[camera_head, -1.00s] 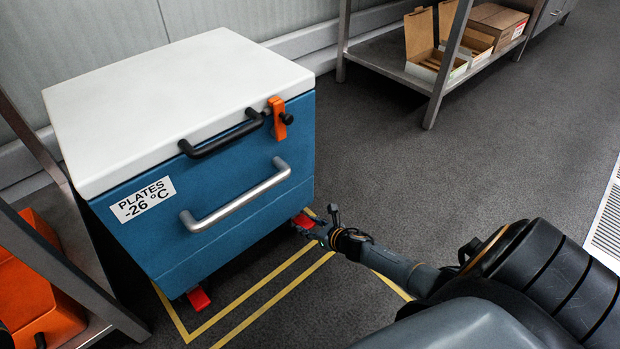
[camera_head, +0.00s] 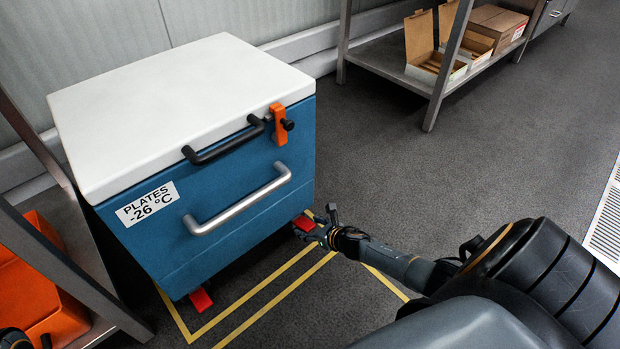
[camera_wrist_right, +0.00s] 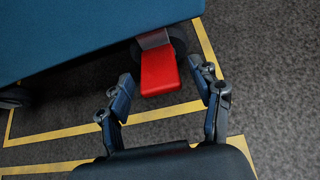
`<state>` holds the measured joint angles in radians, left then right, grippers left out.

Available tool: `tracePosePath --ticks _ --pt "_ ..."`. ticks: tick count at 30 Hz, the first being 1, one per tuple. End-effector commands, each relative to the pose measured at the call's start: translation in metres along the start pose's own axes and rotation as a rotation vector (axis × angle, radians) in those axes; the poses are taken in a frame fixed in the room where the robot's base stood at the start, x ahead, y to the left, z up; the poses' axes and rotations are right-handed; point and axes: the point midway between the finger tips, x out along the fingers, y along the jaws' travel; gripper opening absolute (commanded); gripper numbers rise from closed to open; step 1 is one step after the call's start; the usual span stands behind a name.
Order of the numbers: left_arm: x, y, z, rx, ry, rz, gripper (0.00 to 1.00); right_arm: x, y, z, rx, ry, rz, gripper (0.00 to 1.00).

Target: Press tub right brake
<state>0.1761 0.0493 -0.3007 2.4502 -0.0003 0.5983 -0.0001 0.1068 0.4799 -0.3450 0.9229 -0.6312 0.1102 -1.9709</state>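The tub (camera_head: 180,190) is a blue chest with a white lid and a "PLATES -26 °C" label. Its right brake (camera_head: 304,221) is a red pedal low at the right front corner. In the right wrist view the red pedal (camera_wrist_right: 160,72) hangs from a grey bracket by a dark wheel. My right gripper (camera_head: 316,225) is at that pedal; in the wrist view its fingers (camera_wrist_right: 162,97) are spread wide, one on each side of the pedal's end, with nothing between them gripped. Whether it touches the pedal I cannot tell. The left red brake (camera_head: 200,300) sits at the other front corner.
Yellow floor lines (camera_head: 262,300) run in front of the tub. A metal rack with orange boxes (camera_head: 40,290) stands close on the left. A shelf with cardboard boxes (camera_head: 495,28) is at the back right. Grey floor right of the tub is clear.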

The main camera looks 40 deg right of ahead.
Motion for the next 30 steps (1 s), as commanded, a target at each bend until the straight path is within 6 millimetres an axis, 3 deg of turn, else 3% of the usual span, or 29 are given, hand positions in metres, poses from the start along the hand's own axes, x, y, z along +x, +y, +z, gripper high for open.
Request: tracePosePath --ticks 11,30 --pt "0.001 0.000 0.000 0.001 0.002 0.001 0.40 -0.010 -0.002 -0.001 -0.004 0.001 -0.001 0.64" --pt "0.000 0.000 0.000 0.000 0.001 0.000 0.40 -0.106 0.000 -0.002 0.000 0.002 0.001 0.64"
